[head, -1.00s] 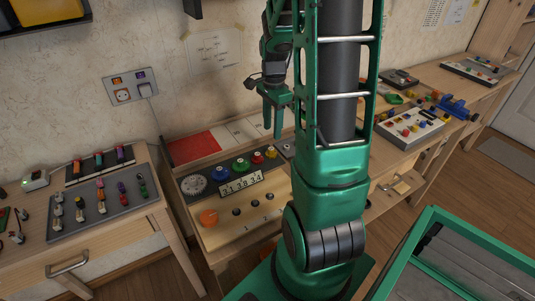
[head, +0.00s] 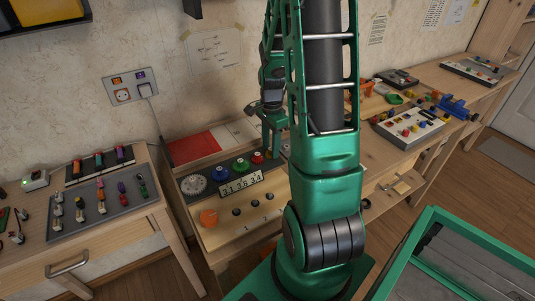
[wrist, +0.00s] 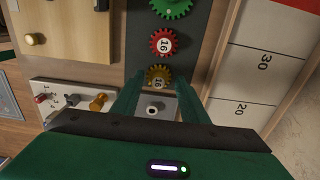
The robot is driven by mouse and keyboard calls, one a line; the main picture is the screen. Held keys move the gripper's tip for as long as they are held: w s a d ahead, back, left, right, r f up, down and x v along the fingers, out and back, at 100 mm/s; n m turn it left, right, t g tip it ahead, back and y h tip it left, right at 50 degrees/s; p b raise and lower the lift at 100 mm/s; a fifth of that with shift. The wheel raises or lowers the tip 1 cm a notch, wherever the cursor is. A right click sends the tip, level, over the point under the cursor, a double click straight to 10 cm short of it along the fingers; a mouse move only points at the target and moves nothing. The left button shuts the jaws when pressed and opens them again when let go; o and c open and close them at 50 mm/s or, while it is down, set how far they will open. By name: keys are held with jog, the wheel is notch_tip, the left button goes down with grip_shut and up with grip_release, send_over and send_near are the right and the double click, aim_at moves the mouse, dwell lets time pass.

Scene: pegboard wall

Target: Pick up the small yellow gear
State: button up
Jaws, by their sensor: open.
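The small yellow gear (wrist: 158,76) shows in the wrist view on a dark strip of the board, with a number on its face. My gripper (wrist: 155,83) is open, one finger to each side of the gear's lower part. I cannot tell how far the fingertips are above the board. In the head view my gripper (head: 272,147) is down at the right end of the gear row. There the yellow gear is hidden behind the fingers.
A red gear (wrist: 163,43) sits right beside the yellow one, with a green gear (wrist: 171,6) beyond it. A small peg (wrist: 152,109) stands between my fingers, on the other side of the yellow gear.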

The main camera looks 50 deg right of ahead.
grip_shut()
jog(key=shift+r, duration=0.1)
